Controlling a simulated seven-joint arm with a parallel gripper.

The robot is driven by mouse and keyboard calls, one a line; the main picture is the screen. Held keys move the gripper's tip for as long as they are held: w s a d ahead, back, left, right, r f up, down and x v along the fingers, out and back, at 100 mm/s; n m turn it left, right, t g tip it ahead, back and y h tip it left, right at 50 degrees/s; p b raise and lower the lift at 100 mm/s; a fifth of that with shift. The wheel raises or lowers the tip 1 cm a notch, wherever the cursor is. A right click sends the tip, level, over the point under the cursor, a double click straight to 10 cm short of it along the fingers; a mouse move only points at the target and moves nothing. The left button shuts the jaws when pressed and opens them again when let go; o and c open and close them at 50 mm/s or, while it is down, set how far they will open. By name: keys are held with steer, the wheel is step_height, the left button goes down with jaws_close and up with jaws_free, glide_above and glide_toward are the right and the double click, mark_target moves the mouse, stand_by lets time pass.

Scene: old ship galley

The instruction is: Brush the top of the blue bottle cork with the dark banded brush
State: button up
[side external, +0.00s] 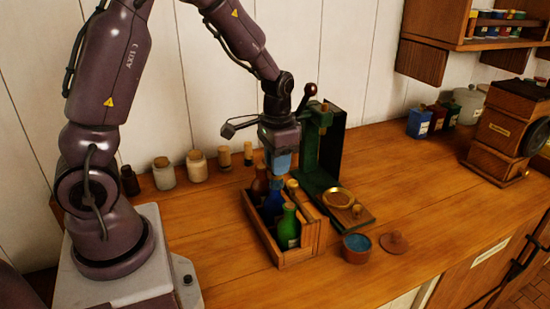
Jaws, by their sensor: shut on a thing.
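My gripper (281,161), with blue fingers, points down over a wooden crate (296,257). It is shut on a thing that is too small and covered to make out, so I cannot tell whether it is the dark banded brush. The blue bottle (273,202) stands in the crate right below the fingers. Its cork is hidden by or lost against the fingertips, and I cannot tell whether anything touches it. A brown bottle (260,184) and a green bottle (289,230) stand in the same crate.
A green stand (310,150) with a brass dish (338,198) is close right of the crate. A small blue-filled pot (356,248) and a wooden lid (395,243) lie in front. Jars (197,166) line the wall. The right counter is clear up to a wooden box (500,135).

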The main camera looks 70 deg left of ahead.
steer(key=shift+a, duration=0.65)
steer(key=shift+a+r, duration=0.2)
steer(key=shift+r, duration=0.35)
steer(key=shift+a+r, duration=0.15)
steer(key=shift+r, duration=3.35)
